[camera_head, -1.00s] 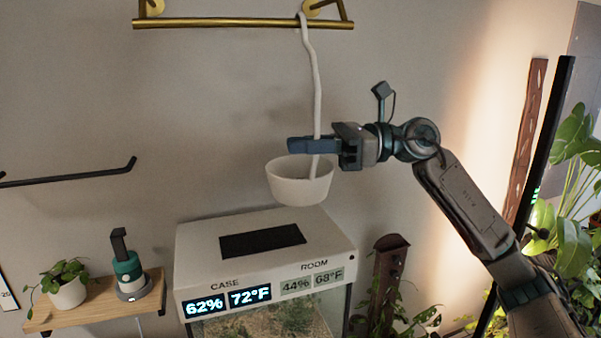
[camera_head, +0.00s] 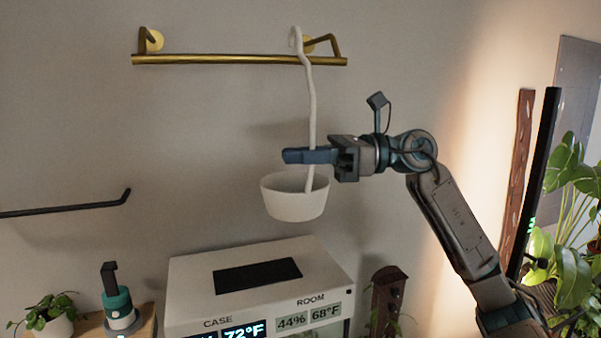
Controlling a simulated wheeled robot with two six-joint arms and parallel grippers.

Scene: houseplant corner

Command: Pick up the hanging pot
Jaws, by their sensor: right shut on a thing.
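The hanging pot is a white bowl (camera_head: 294,203) with a long white stem (camera_head: 311,100) that ends in a hook (camera_head: 296,38) at the top. My right gripper (camera_head: 307,156) is shut on the stem just above the bowl. The pot hangs upright. The hook's top stands clearly above the brass rail (camera_head: 230,60) on the wall, and the stem passes in front of the rail. I cannot tell whether the hook's tip still touches the rail.
A white case (camera_head: 190,280) with lit displays stands below the pot. A black rail (camera_head: 65,208) is on the wall at left. Leafy plants (camera_head: 567,250) and a black post stand at right.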

